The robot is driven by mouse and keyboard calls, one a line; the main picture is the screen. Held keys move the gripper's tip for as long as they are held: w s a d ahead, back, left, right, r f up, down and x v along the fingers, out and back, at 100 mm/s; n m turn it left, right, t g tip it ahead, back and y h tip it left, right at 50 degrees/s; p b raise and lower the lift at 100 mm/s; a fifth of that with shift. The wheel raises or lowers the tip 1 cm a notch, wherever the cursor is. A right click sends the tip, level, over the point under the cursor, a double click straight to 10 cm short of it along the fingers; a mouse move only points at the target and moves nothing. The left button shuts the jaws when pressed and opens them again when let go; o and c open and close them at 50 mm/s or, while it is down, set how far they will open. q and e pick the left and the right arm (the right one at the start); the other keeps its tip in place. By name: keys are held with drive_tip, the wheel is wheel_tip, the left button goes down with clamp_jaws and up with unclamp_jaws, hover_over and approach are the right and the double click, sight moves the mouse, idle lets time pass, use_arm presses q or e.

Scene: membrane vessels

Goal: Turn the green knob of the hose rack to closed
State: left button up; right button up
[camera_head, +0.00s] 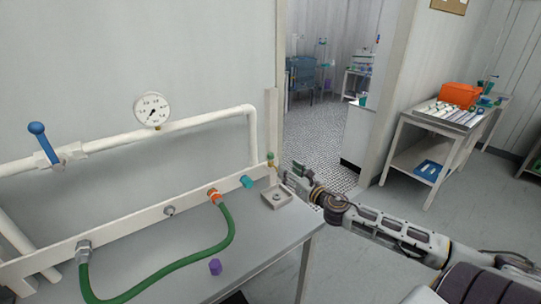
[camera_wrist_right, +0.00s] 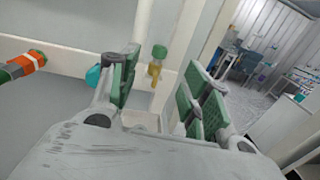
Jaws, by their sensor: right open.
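The green knob (camera_head: 270,156) sits on a small brass-coloured stem at the right end of the white hose rack rail (camera_head: 130,222). My right gripper (camera_head: 288,178) is just right of and close to the knob, with its arm coming in from the right. In the right wrist view, the gripper (camera_wrist_right: 160,82) is open, and the green knob (camera_wrist_right: 159,52) shows between and beyond its green-padded fingers. I see no contact with the knob. My left gripper is not in view.
A green hose (camera_head: 225,245) with an orange collar loops from the rail over the grey bench. A square tray (camera_head: 288,198) sits below the gripper. A purple piece (camera_head: 215,267) lies on the bench. A gauge (camera_head: 153,109) and blue-handled valve (camera_head: 44,143) are on the white pipe.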

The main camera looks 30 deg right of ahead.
sight(273, 156)
drive_tip(key=shift+w, duration=0.15)
idle(0.5)
drive_tip(key=shift+w+p, duration=1.05)
drive_tip(key=shift+w, duration=5.7)
drive_tip(key=c, duration=1.1)
drive_tip(key=shift+o, duration=0.2)
